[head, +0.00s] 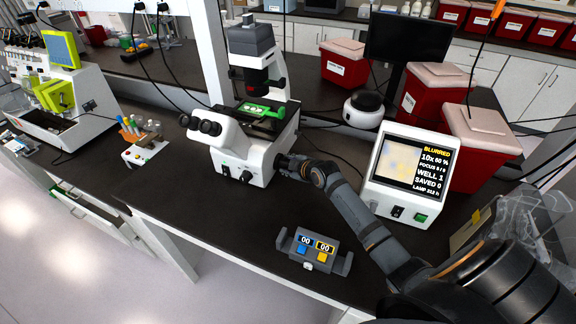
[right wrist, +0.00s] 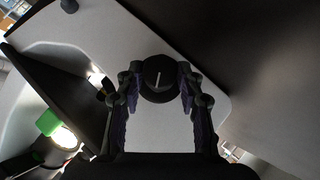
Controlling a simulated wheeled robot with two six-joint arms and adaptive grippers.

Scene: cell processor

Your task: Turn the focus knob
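The white microscope (head: 245,150) stands on the dark bench. Its focus knob (right wrist: 158,80) is a round black dial with a white pointer line, which points nearly straight up in the right wrist view. My right gripper (head: 284,163) is at the lower right side of the microscope. In the right wrist view its two fingers (right wrist: 159,88) stand apart on either side of the knob; whether they touch it I cannot tell. In the head view the gripper hides the knob. The monitor box (head: 403,172) reads "BLURRED", 10x, WELL 1 and SAVED 0. My left gripper is not in view.
A grey counter (head: 314,248) with blue and yellow buttons sits in front, near my right arm. A small tube rack (head: 146,150) stands left of the microscope. Red bins (head: 474,150) stand behind the monitor box. The bench front left of the counter is clear.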

